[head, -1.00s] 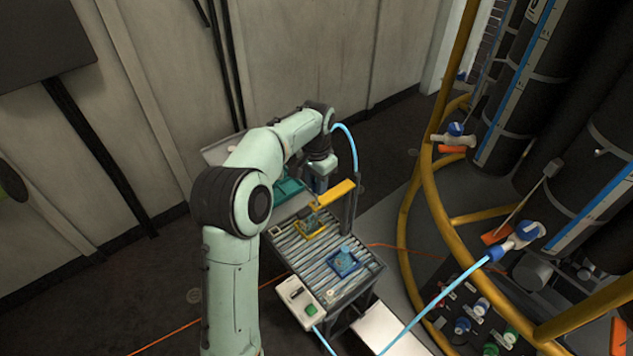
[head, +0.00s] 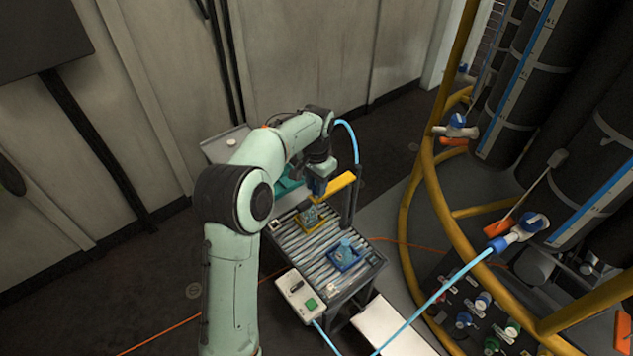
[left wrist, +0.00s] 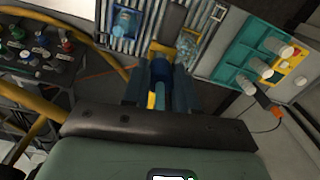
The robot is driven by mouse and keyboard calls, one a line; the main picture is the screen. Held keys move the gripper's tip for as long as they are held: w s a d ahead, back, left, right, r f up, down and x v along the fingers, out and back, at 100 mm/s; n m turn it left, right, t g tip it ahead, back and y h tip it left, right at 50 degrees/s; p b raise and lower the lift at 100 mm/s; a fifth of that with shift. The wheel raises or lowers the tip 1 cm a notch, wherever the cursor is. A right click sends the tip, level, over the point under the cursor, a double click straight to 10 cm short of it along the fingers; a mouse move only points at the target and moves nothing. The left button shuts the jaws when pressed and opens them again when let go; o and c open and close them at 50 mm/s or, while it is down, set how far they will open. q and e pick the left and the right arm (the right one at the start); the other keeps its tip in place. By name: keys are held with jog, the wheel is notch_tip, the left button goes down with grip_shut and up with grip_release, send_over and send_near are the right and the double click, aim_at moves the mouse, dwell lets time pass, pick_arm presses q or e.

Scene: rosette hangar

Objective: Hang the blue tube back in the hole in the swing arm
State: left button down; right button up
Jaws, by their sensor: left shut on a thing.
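The blue tube (head: 347,128) arcs from behind my left wrist over to the dark post (head: 350,205) and down along it. My left gripper (head: 317,190) is shut, with a blue piece between its fingers that seems to be the tube's end. It also shows in the left wrist view (left wrist: 160,85). The yellow swing arm (head: 338,184) reaches left from the post, right beside my gripper's fingertips. The hole in the swing arm is hidden, and I cannot tell whether the tube's end touches the arm. My right gripper is not in view.
Below is a roller conveyor (head: 310,248) with a yellow tray (head: 300,226) and a blue tray (head: 336,263). A control box (head: 298,295) sits at its near corner. A teal rack (left wrist: 240,52) stands beside it. A yellow railing (head: 412,190) curves on the right.

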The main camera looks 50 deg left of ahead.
pick_arm(q)
jog(key=shift+f, duration=0.55)
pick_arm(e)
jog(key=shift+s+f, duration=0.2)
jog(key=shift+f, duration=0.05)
pick_arm(q)
jog(key=shift+f, duration=0.3)
jog(key=shift+c, duration=1.2)
grip_release()
jog(key=shift+r, duration=0.1)
jog(key=shift+r+p, duration=1.6)
jog(key=shift+r, duration=1.35)
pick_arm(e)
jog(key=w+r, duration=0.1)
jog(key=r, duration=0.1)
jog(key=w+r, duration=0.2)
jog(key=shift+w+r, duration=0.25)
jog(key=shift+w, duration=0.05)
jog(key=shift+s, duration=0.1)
